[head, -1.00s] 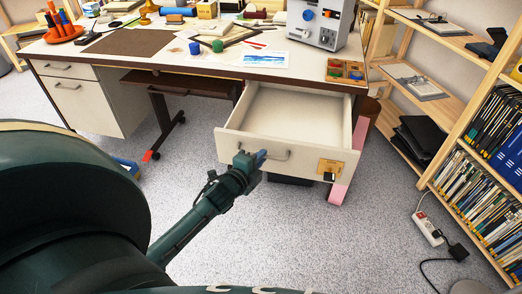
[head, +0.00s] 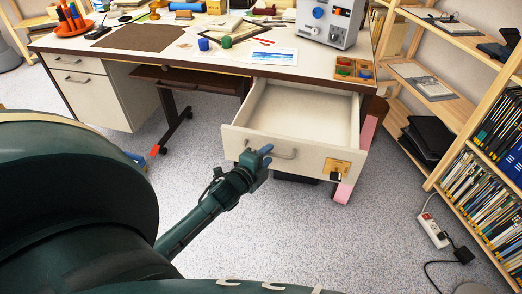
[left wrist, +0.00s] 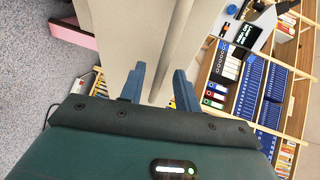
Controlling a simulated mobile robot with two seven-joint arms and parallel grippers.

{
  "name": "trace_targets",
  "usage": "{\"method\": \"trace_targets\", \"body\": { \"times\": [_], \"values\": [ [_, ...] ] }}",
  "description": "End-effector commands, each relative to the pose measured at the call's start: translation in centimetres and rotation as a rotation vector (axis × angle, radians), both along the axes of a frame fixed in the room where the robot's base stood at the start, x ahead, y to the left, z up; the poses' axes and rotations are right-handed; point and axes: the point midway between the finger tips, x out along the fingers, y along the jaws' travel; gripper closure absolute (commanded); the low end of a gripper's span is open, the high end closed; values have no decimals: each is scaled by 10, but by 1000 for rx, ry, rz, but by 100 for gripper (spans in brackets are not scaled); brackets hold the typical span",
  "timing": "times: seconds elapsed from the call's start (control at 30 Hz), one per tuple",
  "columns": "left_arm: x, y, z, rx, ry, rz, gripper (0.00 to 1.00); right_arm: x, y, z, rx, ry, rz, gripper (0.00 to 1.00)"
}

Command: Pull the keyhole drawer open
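The keyhole drawer (head: 300,152) stands pulled out from the right side of the desk, and its empty inside shows. Its front carries a brass plate (head: 336,168) with a black fitting and a grey bar handle (head: 284,155). My left gripper (head: 258,154) is at the left end of the handle. In the left wrist view its two blue fingers (left wrist: 160,88) are apart, with what looks like the grey handle bar (left wrist: 172,50) between them. I cannot tell whether either finger touches it. The pale drawer front (left wrist: 120,35) also shows there. My right gripper is not in view.
The desk top (head: 150,62) holds prints, pots and a grey machine (head: 325,20). A wooden shelf (head: 450,120) with books stands at the right. A power strip (head: 432,230) and cable lie on the floor. Carpet (head: 330,240) in front of the drawer is clear.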

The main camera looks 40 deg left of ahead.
Motion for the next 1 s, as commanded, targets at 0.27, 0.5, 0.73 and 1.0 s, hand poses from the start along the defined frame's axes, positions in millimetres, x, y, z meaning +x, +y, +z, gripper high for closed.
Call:
{"method": "trace_targets", "body": {
  "times": [0.27,0.5,0.73,1.0],
  "values": [
    [-43,-3,9,-2,4,0,68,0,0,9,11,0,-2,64],
    [-95,-6,19,-1,4,1,68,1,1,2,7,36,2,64],
    [-123,-8,24,-1,1,1,68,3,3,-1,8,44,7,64],
    [-128,-8,25,0,0,0,68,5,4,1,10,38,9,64]
  ]
}}
